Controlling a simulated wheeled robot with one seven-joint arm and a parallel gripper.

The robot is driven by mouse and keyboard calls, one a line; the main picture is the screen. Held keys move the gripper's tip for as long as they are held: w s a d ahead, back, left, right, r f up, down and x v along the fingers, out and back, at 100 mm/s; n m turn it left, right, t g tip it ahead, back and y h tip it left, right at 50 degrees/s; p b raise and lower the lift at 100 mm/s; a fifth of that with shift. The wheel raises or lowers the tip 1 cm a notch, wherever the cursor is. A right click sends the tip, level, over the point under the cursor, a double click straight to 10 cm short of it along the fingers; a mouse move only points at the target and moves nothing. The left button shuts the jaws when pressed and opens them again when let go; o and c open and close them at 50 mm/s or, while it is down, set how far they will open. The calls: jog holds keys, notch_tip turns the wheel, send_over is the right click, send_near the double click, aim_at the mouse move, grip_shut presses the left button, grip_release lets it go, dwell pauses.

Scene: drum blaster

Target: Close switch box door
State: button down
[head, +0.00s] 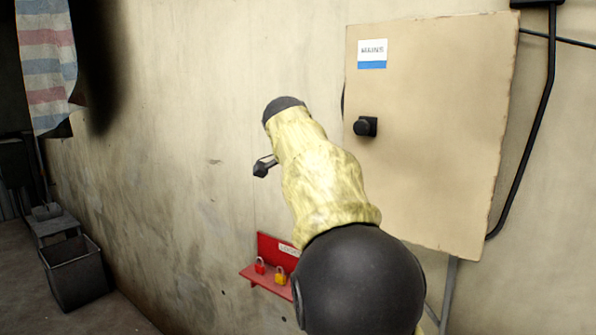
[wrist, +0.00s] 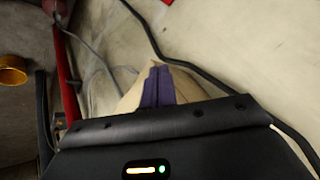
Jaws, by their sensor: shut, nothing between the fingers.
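The switch box door (head: 430,130) is a tan panel at the right of the head view, with worn edges and a blue-and-white label (head: 372,54). A black knob (head: 365,127) sits near its left edge. The door's front faces me; I cannot tell whether it is fully closed. My arm rises in front of the wall, left of the door. My gripper (wrist: 158,72) shows in the wrist view with its purple fingers together and empty. A tan surface shows behind the fingers, but I cannot tell what it is. The fingers are not clear in the head view.
A red wall shelf (head: 268,276) with small padlocks is below the door's left side. A black conduit (head: 530,130) runs down at the right. A dark bin (head: 75,275) stands at far left. Cables (wrist: 160,50) cross the wrist view. Bare wall lies left of my arm.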

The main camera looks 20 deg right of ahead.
jog(key=a+r, duration=0.4)
jog(key=r, duration=0.2)
jog(key=shift+w+a+r+p, duration=0.2)
jog(key=shift+w+a+p, duration=0.1)
jog(key=shift+w, duration=0.15)
jog(key=s+a+f+n+y+b, duration=0.15)
jog(key=f+n, duration=0.35)
jog(key=f, duration=0.8)
jog(key=s+a+f+n+y+b, duration=0.15)
jog(key=f+n, duration=0.45)
jog(key=f, duration=0.7)
jog(key=s+a+f+n+g+y+b, duration=0.1)
jog(key=s+a+f+n, duration=0.2)
jog(key=s+f, duration=0.6)
jog(key=s+a+f+n+y+b, duration=0.2)
jog(key=s+a+f+n, duration=0.2)
jog(key=s+f, duration=0.4)
notch_tip(320, 180, down, 5)
jog(key=shift+s+n+g+b, duration=0.3)
jog(key=shift+s+n+g, duration=0.1)
jog(key=shift+n, duration=0.4)
